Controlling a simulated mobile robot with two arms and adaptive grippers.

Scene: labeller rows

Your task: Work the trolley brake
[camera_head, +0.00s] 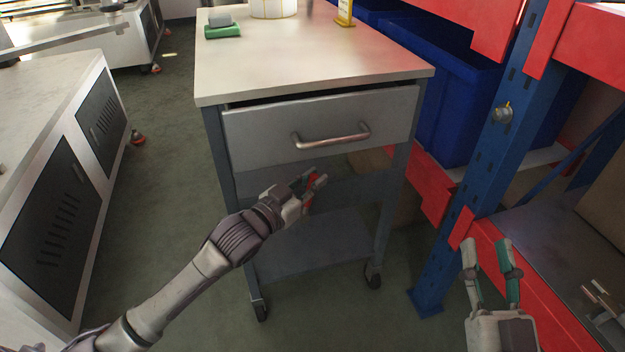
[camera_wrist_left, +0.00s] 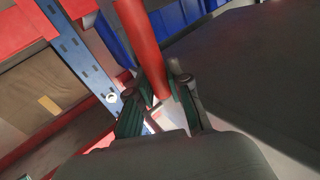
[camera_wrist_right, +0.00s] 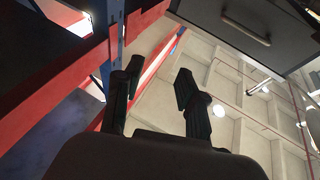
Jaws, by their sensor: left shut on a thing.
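The grey trolley (camera_head: 315,65) stands in the middle of the head view, its drawer (camera_head: 260,143) sticking out slightly below the top. My left gripper (camera_head: 312,186) is below the drawer handle (camera_head: 332,139), in front of the trolley's open frame. It is shut on a red lever; in the left wrist view the lever (camera_wrist_left: 141,45) runs up from between the fingers (camera_wrist_left: 163,100). In the head view the fingers hide most of the lever. My right gripper (camera_head: 489,246) is open and empty, right of the trolley near the rack; its spread fingers also show in the right wrist view (camera_wrist_right: 157,82).
A blue and red shelf rack (camera_head: 480,165) with a blue bin (camera_head: 450,95) stands close on the right. A white cabinet (camera_head: 30,135) is on the left. Floor is clear between cabinet and trolley.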

